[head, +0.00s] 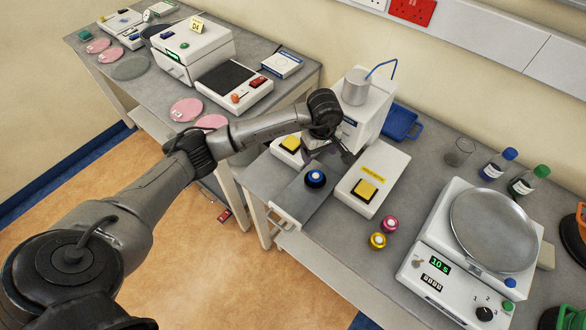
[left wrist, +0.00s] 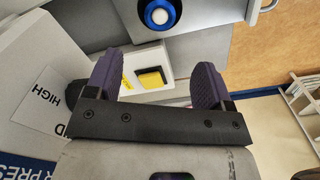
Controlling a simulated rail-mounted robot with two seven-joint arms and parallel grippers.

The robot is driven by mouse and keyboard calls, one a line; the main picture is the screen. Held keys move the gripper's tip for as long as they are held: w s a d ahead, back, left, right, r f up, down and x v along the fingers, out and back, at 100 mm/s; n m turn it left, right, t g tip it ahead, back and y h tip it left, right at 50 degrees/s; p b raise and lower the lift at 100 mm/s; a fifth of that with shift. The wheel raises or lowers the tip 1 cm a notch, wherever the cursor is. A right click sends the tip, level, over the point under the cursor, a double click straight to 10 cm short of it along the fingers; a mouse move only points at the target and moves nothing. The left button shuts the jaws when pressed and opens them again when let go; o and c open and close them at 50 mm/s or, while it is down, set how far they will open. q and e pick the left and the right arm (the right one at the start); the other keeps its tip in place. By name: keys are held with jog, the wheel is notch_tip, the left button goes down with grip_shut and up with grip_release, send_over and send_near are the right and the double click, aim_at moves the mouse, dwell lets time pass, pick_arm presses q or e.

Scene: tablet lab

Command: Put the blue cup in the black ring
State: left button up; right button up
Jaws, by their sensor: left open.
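The blue cup (head: 315,178), small and round with a white centre, sits on a grey metal drawer-like plate (head: 292,204) at the bench's front edge. It also shows at the top of the left wrist view (left wrist: 160,14). A dark band surrounds it there; I cannot tell if this is the black ring or the cup's own edge. My left gripper (head: 328,150) is above the back of the plate, behind the cup and apart from it. In the left wrist view its purple fingers (left wrist: 157,82) are wide apart with nothing between them. My right gripper is not in view.
White boxes with yellow buttons (head: 365,190) flank the plate. A tall white machine (head: 368,105) stands close behind my gripper. Pink (head: 390,223) and yellow (head: 377,241) cups stand to the right, before a balance (head: 440,268). Bottles (head: 497,164) and a beaker (head: 459,152) are behind.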

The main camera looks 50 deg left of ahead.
pick_arm(q)
jog(key=s+d+f+n+t+h, duration=0.2)
jog(key=d+h, duration=0.6)
jog(key=d, duration=0.8)
jog(key=s+d+r+n+t+h, duration=0.4)
jog(key=d+r+n+t+h, duration=0.5)
jog(key=n, duration=0.3)
jog(key=s+a+f+n+t+y, duration=0.25)
jog(key=a+n+y, duration=0.5)
jog(key=n, duration=0.75)
jog(key=s+a+f+n+t+y, duration=0.2)
jog(key=a+n+t+y, duration=0.25)
jog(key=n+y, duration=0.8)
jog(key=s+f+n+g+h, duration=0.1)
jog(key=s+f+n+g, duration=0.3)
jog(key=s, duration=0.3)
jog(key=s+f+n+g+h, duration=0.1)
jog(key=s+f+n+g, duration=0.3)
jog(key=s, duration=0.3)
jog(key=s+a+f+n+g+h, duration=0.1)
jog(key=s+f+n+g, duration=0.4)
jog(key=s+g, duration=0.1)
jog(key=shift+s+n, duration=0.35)
jog(key=shift+s, duration=0.55)
jog(key=shift+f, duration=0.1)
